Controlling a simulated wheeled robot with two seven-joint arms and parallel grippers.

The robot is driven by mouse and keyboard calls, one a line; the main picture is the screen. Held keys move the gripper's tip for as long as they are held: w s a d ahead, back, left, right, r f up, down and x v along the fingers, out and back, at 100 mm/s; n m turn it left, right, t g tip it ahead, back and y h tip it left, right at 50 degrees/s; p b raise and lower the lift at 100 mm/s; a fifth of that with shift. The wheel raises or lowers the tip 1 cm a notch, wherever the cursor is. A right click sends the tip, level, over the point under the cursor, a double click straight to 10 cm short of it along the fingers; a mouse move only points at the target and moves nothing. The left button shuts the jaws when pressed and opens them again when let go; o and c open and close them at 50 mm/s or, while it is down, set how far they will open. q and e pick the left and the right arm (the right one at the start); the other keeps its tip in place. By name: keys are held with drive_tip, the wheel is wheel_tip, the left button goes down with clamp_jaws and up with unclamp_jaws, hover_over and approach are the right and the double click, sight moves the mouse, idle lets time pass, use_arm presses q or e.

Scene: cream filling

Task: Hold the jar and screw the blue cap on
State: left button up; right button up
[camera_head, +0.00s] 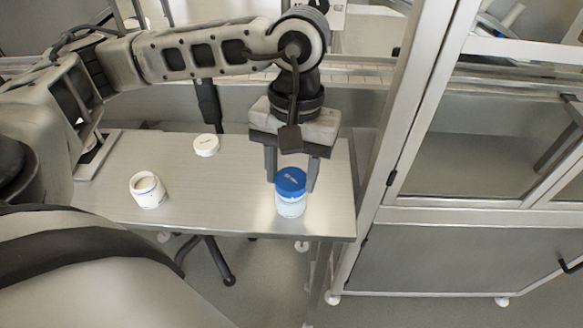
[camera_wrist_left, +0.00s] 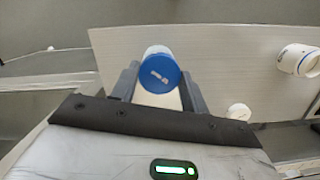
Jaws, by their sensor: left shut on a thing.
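A white jar (camera_head: 291,208) stands near the right front end of the metal table. The blue cap (camera_head: 291,181) sits on top of its mouth; I cannot tell how tightly it is seated. My left gripper (camera_head: 292,184) reaches down from above, with one finger on each side of the cap, and is shut on it. In the left wrist view the blue cap (camera_wrist_left: 159,74) shows between the fingers of the left gripper (camera_wrist_left: 160,82). My right gripper is not in view.
An open white jar (camera_head: 148,190) stands at the left of the table (camera_head: 240,208). A white lid (camera_head: 206,145) lies further back. A metal-framed glass cabinet (camera_head: 480,150) stands close to the table's right edge. The table between the jars is clear.

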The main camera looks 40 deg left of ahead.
use_arm(q)
drive_tip(key=shift+f+b, duration=0.6)
drive_tip(key=shift+b, duration=0.15)
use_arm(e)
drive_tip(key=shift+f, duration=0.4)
use_arm(q)
drive_tip(key=shift+f, duration=0.15)
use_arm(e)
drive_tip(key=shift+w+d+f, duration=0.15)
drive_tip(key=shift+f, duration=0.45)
use_arm(q)
drive_tip(key=o, duration=1)
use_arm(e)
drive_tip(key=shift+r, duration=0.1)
use_arm(q)
drive_tip(key=r, duration=0.5)
drive_tip(key=w+r, duration=0.1)
drive_tip(key=r, duration=0.4)
drive_tip(key=w+r+p, duration=0.1)
drive_tip(key=r, duration=0.4)
drive_tip(key=shift+w+a+r, duration=0.2)
drive_tip(key=shift+a+r, duration=0.15)
drive_tip(key=shift+r, duration=0.05)
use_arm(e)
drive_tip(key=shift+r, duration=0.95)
